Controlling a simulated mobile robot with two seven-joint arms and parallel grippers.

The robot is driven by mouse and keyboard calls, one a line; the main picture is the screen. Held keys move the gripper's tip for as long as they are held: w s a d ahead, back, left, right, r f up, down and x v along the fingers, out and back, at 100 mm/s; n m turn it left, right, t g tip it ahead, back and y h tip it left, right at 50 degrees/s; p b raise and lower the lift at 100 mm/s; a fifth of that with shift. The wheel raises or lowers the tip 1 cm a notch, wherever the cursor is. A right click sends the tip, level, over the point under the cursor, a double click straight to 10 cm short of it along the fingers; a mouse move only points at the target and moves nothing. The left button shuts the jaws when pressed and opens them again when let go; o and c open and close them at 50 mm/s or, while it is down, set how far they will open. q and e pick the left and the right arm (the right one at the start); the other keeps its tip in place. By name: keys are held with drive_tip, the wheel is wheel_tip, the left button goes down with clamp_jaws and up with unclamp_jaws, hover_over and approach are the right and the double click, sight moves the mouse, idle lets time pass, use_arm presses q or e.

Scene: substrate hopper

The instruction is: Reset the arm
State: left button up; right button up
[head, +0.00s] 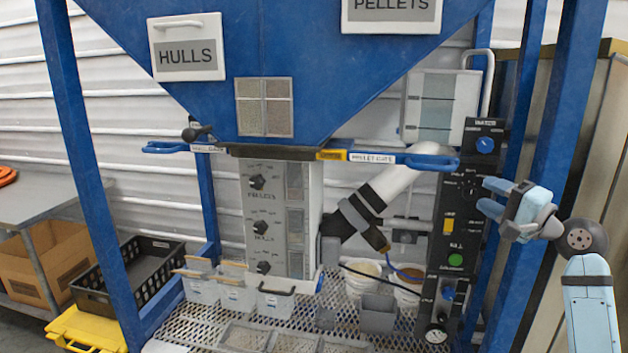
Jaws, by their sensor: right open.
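My right gripper (492,197) is at the right of the head view, with light blue fingers pointing left. It is open and empty. It is beside the black control panel (468,190), level with its middle, and in front of the blue right post. I cannot tell whether it touches anything. My right arm comes up from the lower right corner. My left gripper is not in view.
The blue hopper (330,75) fills the upper middle, with a blue gate handle (432,162) sticking out toward the panel. A blue post (545,180) stands close by my right gripper. White bins (237,296) and a grey cup (378,313) stand on the mesh shelf.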

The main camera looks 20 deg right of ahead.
drive_tip(key=a+f+n+g+h+p, duration=0.15)
drive_tip(key=a+f, duration=0.25)
drive_tip(key=f, duration=0.5)
drive_tip(key=a+f+n+g+p, duration=0.1)
drive_tip(key=a+f+n+g, duration=0.15)
drive_tip(key=a+f, duration=0.45)
drive_tip(key=a+f+n+g+h+p, duration=0.1)
drive_tip(key=a+f+n, duration=0.1)
drive_tip(key=f, duration=1)
drive_tip(key=s+a+f+n+g+p, duration=0.1)
drive_tip(key=s+a+f+n, duration=0.4)
drive_tip(key=s+a+f, duration=0.3)
drive_tip(key=s+a+f+n+g+p, duration=0.1)
drive_tip(key=s+a+f+n+g, duration=0.1)
drive_tip(key=s+a+f+n, duration=0.3)
drive_tip(key=s+a+f+y, duration=0.1)
drive_tip(key=s+a+f, duration=0.2)
drive_tip(key=s+a, duration=0.4)
drive_tip(key=shift+s+a+f+n, duration=0.25)
drive_tip(key=shift+s+f+n, duration=0.15)
